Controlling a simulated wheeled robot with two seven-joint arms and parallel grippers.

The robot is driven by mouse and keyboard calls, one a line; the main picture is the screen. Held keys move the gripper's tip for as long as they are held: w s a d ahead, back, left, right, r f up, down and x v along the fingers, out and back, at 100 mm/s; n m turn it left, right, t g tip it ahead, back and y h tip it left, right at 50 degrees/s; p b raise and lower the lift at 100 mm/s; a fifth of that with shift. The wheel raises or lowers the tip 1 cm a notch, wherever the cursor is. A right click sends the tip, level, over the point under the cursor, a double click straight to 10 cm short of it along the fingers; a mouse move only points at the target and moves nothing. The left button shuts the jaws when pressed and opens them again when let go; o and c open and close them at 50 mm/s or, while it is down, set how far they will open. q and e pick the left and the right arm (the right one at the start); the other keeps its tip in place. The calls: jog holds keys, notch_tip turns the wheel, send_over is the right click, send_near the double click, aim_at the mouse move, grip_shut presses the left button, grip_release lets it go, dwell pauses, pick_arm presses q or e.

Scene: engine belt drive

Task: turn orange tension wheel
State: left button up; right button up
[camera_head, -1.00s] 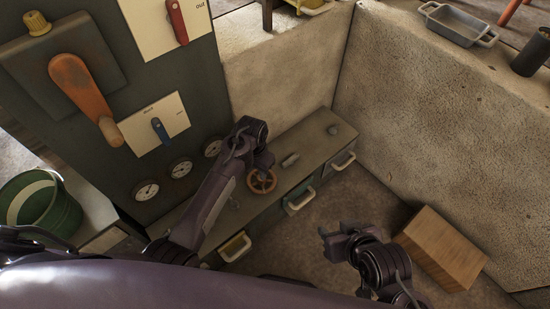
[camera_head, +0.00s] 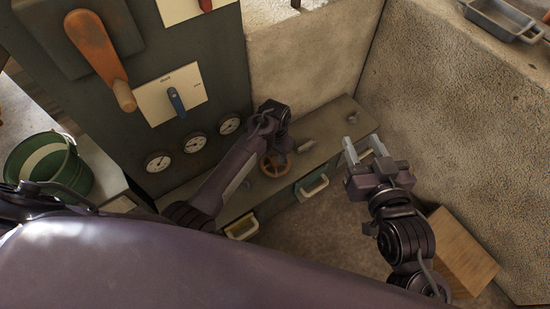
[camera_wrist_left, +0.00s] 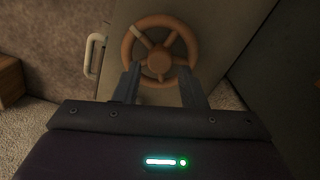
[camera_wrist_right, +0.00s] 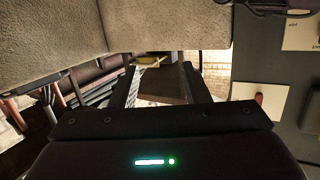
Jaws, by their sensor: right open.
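The orange tension wheel (camera_head: 274,166) is a spoked hand wheel on the grey bench below the gauges. In the left wrist view the wheel (camera_wrist_left: 159,58) faces me, with its rim, spokes and hub in view. My left gripper (camera_wrist_left: 158,70) is open, its two fingers apart at the lower part of the wheel, with the hub between and just beyond the tips. I cannot tell whether they touch it. In the head view the left hand partly covers the wheel. My right gripper (camera_head: 363,146) is open and empty, raised to the right of the bench.
A panel with gauges (camera_head: 194,143) and an orange lever (camera_head: 96,47) stands at the left. A green bucket (camera_head: 48,165) is at far left. A wooden box (camera_head: 462,250) is on the floor at right.

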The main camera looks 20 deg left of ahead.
aim_at(275, 160)
pick_arm(q)
notch_tip(275, 160, down, 3)
jog(key=shift+r+b, duration=0.1)
jog(key=shift+b, duration=0.5)
pick_arm(e)
notch_tip(275, 160, up, 11)
jog(key=t+y, duration=0.2)
jog(key=t, duration=0.3)
jog(key=shift+w+d+r+t, duration=0.15)
jog(key=shift+w+d+t, duration=0.15)
jog(key=shift+w+d, duration=0.1)
pick_arm(q)
jog(key=shift+c, duration=0.5)
